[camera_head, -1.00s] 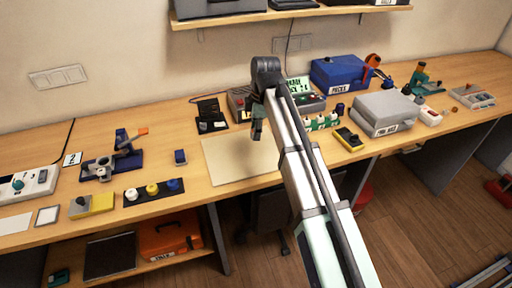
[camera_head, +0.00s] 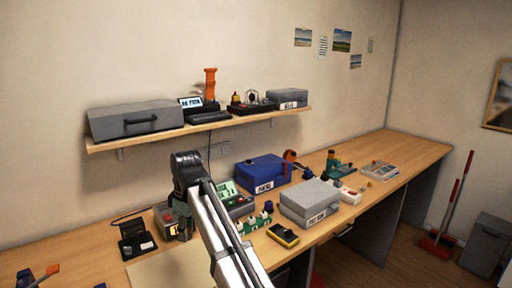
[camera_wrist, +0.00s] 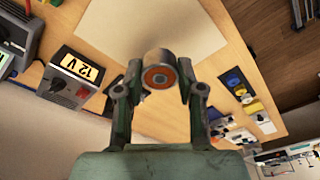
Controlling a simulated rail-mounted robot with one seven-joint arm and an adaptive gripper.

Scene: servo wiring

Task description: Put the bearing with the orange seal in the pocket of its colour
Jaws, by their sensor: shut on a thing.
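The bearing with the orange seal (camera_wrist: 159,77) is a grey metal ring with an orange face and a dark centre. It sits between the fingertips of my gripper (camera_wrist: 158,92), which is shut on it with the orange face towards the wrist camera.
A 12 V box (camera_wrist: 72,80) stands left of my gripper in the wrist view. A blue case (camera_head: 262,173), a grey case (camera_head: 310,203) and a yellow-black meter (camera_head: 283,235) crowd the bench to the right. A loaded shelf (camera_head: 200,130) hangs above.

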